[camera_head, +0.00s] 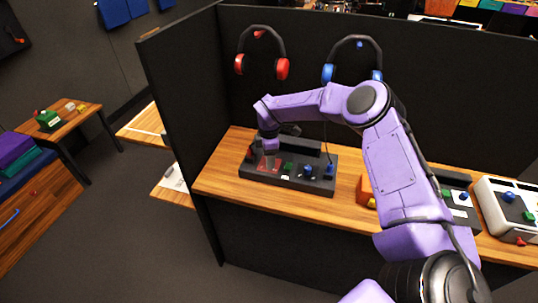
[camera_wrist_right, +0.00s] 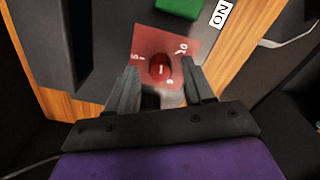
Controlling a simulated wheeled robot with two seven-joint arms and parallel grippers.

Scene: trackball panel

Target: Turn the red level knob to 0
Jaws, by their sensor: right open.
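The red level knob (camera_wrist_right: 160,68) is a round red knob with a pale pointer line, on a red plate (camera_wrist_right: 145,42) with white number marks around it. Some marks are partly cut or too small to read surely. My right gripper (camera_wrist_right: 168,85) is open, with one finger on each side of the knob in the wrist view; I cannot tell whether the fingers touch it. In the head view my right gripper (camera_head: 268,158) points down over the left part of the dark panel (camera_head: 290,182), by the red plate, and mostly hides the knob. My left gripper is not in view.
A green switch (camera_head: 289,168) and a blue knob (camera_head: 308,170) sit right of the red plate on the panel. An orange block (camera_head: 364,190) and a white device (camera_head: 505,212) stand further right. Red headphones (camera_head: 282,68) and blue headphones (camera_head: 328,73) hang on the partition behind.

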